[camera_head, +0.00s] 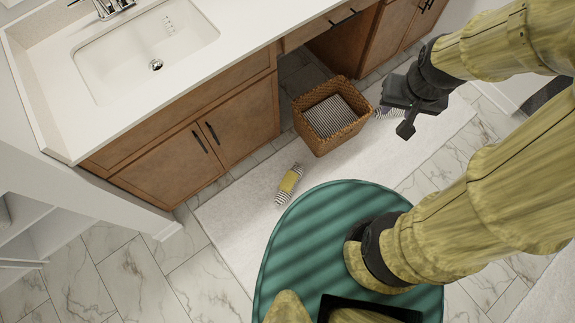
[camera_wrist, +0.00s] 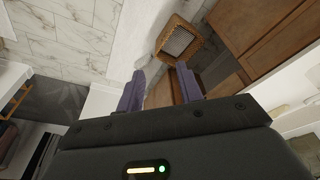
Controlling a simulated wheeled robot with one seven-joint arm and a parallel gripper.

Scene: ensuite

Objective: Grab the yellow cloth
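A small yellow cloth (camera_head: 290,180) with grey-striped ends lies on the pale floor mat in the head view, below and left of the wicker basket. I cannot make it out clearly in the wrist view. My gripper (camera_head: 402,113) is up and right of the cloth in the head view, beside the basket and well apart from the cloth. In the wrist view the two fingers of my gripper (camera_wrist: 159,72) stand apart with nothing between them.
The wicker basket (camera_head: 318,142), holding striped cloth, stands by the wooden cabinet (camera_head: 200,135). It also shows in the wrist view (camera_wrist: 168,34). Another striped cloth (camera_head: 388,113) is partly hidden by my gripper. The mat (camera_head: 240,222) is clear around the yellow cloth.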

